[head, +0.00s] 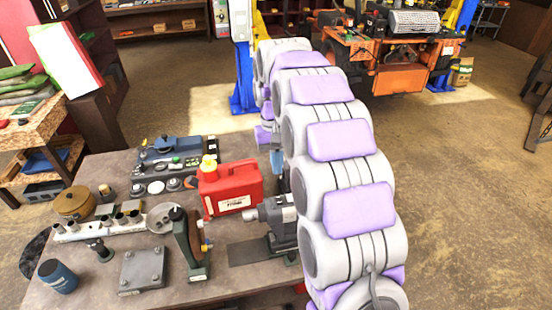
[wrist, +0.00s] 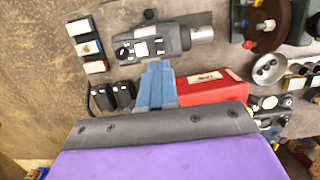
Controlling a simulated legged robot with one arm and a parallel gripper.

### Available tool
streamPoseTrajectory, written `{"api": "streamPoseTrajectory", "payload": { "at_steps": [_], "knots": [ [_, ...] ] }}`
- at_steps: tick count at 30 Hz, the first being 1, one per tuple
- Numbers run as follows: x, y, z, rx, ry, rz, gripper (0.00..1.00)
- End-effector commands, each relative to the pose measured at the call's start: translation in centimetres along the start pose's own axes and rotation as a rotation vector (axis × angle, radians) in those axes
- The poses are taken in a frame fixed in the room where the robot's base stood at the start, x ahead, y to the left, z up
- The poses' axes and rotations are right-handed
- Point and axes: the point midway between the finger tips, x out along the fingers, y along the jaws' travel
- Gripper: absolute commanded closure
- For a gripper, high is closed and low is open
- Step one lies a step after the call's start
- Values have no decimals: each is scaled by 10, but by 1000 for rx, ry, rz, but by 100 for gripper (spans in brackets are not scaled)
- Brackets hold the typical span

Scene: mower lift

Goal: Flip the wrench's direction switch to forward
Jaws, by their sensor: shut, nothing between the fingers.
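The wrench (head: 277,212) is a dark grey power tool with a silver nose, on a stand on the workbench. In the wrist view the wrench (wrist: 128,46) lies across the upper middle, nose to the right, with small white squares on its upper face. I cannot tell which is the direction switch or how it is set. My gripper (wrist: 158,67) has blue-grey fingers, shut and empty. Its tips point at the wrench's near edge; I cannot tell whether they touch. In the head view my arm hides the bench's right side.
A red jug (head: 232,190) stands beside the wrench, close to my gripper in the wrist view (wrist: 212,86). A dark green upright tool (head: 188,245) stands left of the wrench. Several small boxes (wrist: 88,46) and black blocks (wrist: 111,96) lie nearby. Open floor (head: 460,200) lies right of my arm.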

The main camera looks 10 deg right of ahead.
Motion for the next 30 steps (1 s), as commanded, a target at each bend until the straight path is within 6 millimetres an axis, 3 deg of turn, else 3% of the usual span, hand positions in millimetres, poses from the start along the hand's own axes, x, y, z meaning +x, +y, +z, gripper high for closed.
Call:
{"api": "streamPoseTrajectory", "payload": {
  "at_steps": [12,18,30],
  "knots": [
    [70,0,2,0,-9,0,100],
    [95,0,1,0,-5,0,100],
    [104,0,0,0,-1,0,100]
  ]
}}
